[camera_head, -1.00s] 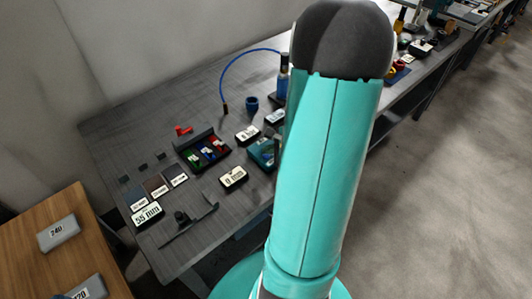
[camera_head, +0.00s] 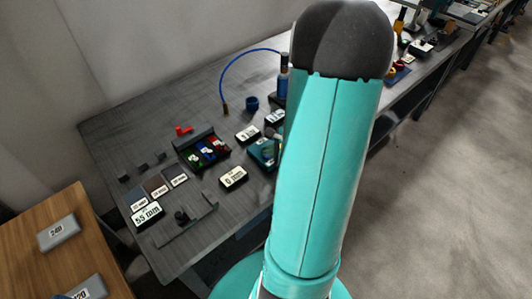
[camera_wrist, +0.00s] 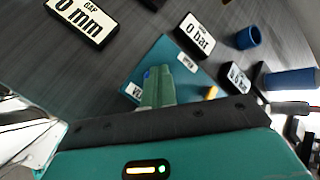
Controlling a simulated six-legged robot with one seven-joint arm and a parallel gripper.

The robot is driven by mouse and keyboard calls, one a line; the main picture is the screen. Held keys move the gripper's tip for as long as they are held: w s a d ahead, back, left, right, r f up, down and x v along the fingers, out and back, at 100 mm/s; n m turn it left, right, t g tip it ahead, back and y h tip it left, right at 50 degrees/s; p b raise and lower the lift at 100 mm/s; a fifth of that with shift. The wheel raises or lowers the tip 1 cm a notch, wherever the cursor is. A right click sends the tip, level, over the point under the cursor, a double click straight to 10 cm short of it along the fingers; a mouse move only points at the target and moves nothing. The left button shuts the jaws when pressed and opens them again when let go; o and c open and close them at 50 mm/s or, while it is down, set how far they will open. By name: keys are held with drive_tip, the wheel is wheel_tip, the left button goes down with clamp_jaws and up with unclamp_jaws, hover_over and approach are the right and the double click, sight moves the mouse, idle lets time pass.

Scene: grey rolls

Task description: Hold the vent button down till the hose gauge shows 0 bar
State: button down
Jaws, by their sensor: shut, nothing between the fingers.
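The teal vent box (camera_wrist: 165,50) lies on the bench in the wrist view, with a white label on each side; the right one seems to read VENT. It also shows in the head view (camera_head: 261,153), partly behind my arm. My gripper (camera_wrist: 158,78) is shut and empty, its pale green fingers over the near part of the box. A small blue spot shows at the fingertips; I cannot tell whether they touch or press a button, as they cover that spot. A white gauge (camera_wrist: 195,36) beyond the box reads 0 bar; its small upper caption is unclear.
A black-framed display (camera_wrist: 80,18) reads 0 mm GAP. A blue cup (camera_wrist: 248,37), another labelled block (camera_wrist: 235,78) and a blue cylinder (camera_wrist: 291,79) stand to the right. In the head view, a tray of coloured pieces (camera_head: 203,150) lies left of the box. My arm hides much of the bench.

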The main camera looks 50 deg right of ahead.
sight(269, 158)
drive_tip(key=shift+r, duration=0.95)
wheel_tip(269, 158, up, 5)
idle(0.5)
idle(0.4)
